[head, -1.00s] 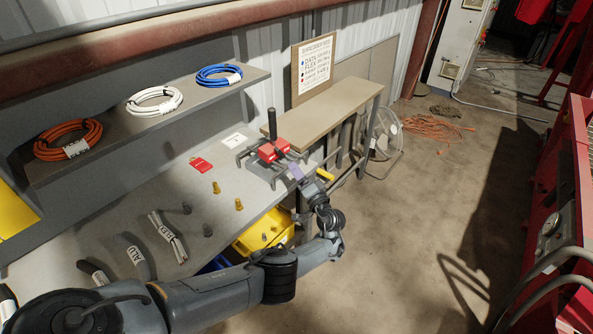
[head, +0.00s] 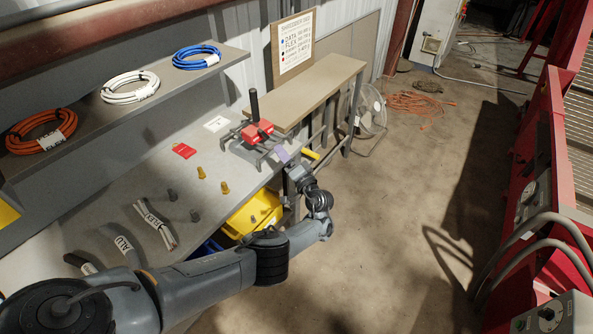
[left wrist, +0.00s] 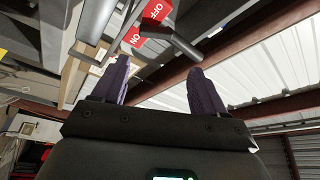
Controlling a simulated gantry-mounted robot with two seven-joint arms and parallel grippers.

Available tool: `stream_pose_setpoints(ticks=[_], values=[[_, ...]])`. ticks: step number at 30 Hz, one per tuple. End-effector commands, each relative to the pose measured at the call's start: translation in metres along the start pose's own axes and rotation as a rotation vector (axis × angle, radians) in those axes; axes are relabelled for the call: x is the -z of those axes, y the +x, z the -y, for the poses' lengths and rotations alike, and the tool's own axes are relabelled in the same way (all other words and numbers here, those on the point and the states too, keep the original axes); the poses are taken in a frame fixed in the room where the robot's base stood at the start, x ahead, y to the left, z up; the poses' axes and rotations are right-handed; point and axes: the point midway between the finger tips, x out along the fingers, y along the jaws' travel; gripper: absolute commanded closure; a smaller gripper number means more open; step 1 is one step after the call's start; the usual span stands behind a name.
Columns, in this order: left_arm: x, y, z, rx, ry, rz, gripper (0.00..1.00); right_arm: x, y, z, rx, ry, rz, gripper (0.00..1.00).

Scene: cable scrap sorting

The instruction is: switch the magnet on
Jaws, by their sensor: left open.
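The magnet (head: 257,131) is a red block on a grey barred frame at the far right end of the grey bench, with a black handle (head: 254,104) standing upright beside it. In the left wrist view its red OFF label (left wrist: 156,11) and ON label (left wrist: 133,38) show, with a grey bar (left wrist: 178,38) crossing beside them. My left gripper (head: 283,155) is just right of and in front of the red block. Its two purple fingers stand wide apart in the left wrist view (left wrist: 158,82), with nothing between them. I cannot tell whether a finger touches the frame. My right gripper is out of view.
A yellow bin (head: 252,212) stands below the bench edge. A red card (head: 184,150), small brass and grey pieces and a labelled cable bundle (head: 157,222) lie on the bench. Cable coils rest on the shelf (head: 110,108) above. A red machine (head: 540,160) stands at right.

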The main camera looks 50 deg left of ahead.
Motion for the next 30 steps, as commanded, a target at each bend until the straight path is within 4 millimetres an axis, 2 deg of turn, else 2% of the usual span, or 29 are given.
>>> stream_pose_setpoints(ticks=[21,30], values=[[0.001,-0.076,0.001,0.001,-0.001,-0.002,0.28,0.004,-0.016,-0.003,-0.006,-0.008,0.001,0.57],[0.001,-0.096,0.001,0.000,-0.001,-0.001,0.28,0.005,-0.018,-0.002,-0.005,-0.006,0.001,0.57]])
